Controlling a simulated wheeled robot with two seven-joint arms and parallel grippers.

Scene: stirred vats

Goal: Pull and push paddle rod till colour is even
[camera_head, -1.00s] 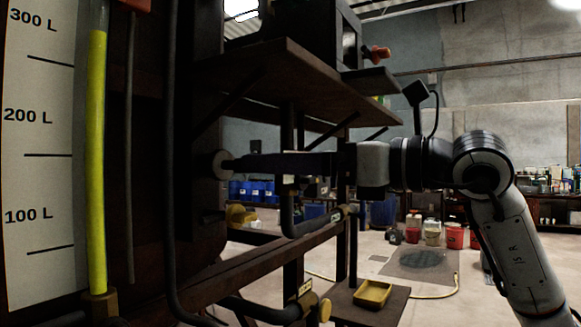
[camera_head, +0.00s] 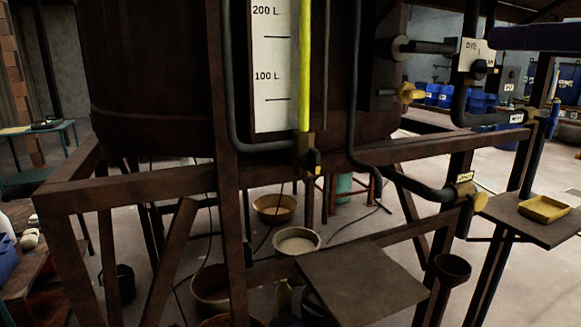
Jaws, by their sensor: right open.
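The vat (camera_head: 150,70) is a large dark brown tank on a frame. A dark rod (camera_head: 432,47), likely the paddle rod, sticks out rightward from a round grey collar (camera_head: 398,47) on its right side. A clear sight tube (camera_head: 305,70) beside the white litre scale (camera_head: 272,60) holds even yellow-green liquid. What looks like my right gripper (camera_head: 500,38) enters at the upper right edge as a dark purple-black bar. It is open and appears apart from the rod's end. The vat's inside and the paddle are hidden. My left gripper is out of view.
A yellow-handled valve (camera_head: 411,92) sits below the rod. Dark pipes and a white tag (camera_head: 476,54) stand to its right. A yellow tray (camera_head: 544,208) rests on a small shelf (camera_head: 515,222). Bowls stand under the frame (camera_head: 130,187). Blue bins (camera_head: 440,96) are behind.

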